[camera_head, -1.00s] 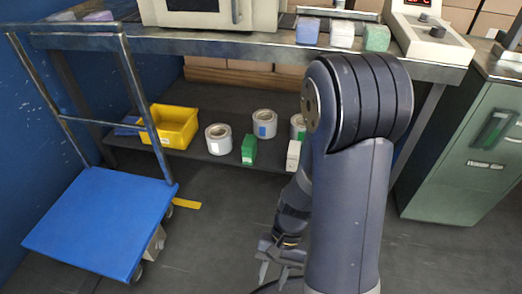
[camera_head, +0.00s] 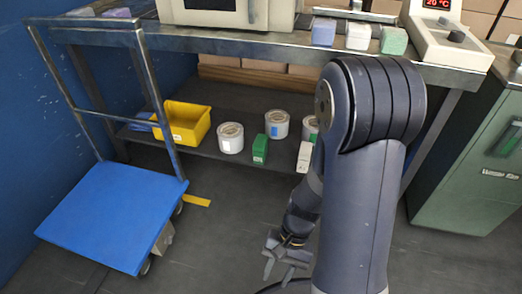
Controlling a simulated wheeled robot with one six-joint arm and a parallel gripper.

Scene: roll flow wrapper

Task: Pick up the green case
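The green case (camera_head: 260,149) is a small upright block near the front edge of the lower shelf (camera_head: 205,153). It stands between a white roll on its left and a white block on its right. My gripper (camera_head: 277,270) is low over the floor in front of the shelf, well short of the green case. Its fingers are spread apart with nothing visible between them. My arm covers part of the shelf's right side. A paler green block (camera_head: 394,41) sits on the upper table, beside a white one.
On the shelf are a yellow bin (camera_head: 184,124), white rolls (camera_head: 230,138) and a white block (camera_head: 304,157). A blue cart (camera_head: 112,215) stands at left, a green cabinet (camera_head: 470,180) at right. The tabletop (camera_head: 270,43) overhangs the shelf. Floor between is clear.

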